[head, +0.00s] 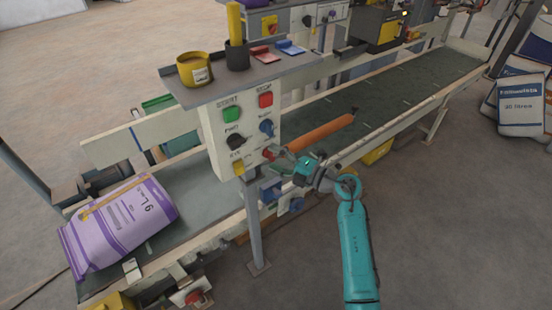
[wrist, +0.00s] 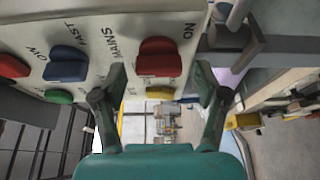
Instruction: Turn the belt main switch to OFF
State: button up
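The control panel (head: 222,143) carries a red rotary switch, the mains switch (head: 269,152), at its lower right. In the wrist view this red switch (wrist: 158,62) sits beside the words MAINS and ON, seen turned. I cannot read which position its handle marks. My gripper (head: 281,160) is at the panel's lower right corner, in front of the switch. In the wrist view my gripper (wrist: 160,80) has its fingers spread, one on either side of the switch. I see nothing held, and cannot tell whether a finger touches the switch.
A blue FAST/SLOW knob (head: 266,127), a black knob (head: 235,141), a green START button (head: 231,114) and a red STOP button (head: 265,100) are close by. A shelf (head: 220,87) juts out above. An orange roller (head: 320,133) lies over the belt (head: 400,95) behind my gripper.

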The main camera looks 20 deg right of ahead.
jog(key=v, duration=1.2)
dwell(0.4)
jog(key=s+a+m+t, duration=0.3)
jog(key=s+a+m, duration=0.15)
jog(key=s, duration=0.35)
jog(key=s+a+m+t, duration=0.35)
jog(key=s+a, duration=0.25)
jog(key=s, duration=0.3)
jog(key=s+d+f+m+g+h, duration=0.1)
jog(key=s+f+m+g+h, duration=0.1)
jog(key=s+m+h, duration=0.4)
jog(key=s+d+f+m+g+h, duration=0.1)
jog(key=s+m+h, duration=0.4)
jog(key=s+m, duration=0.7)
jog(key=s+f+g, duration=0.1)
jog(key=s+g, duration=0.1)
jog(key=s, duration=0.7)
jog(key=shift+s+d+h, duration=0.15)
jog(key=shift+s+h, duration=0.05)
jog(key=shift+h, duration=0.2)
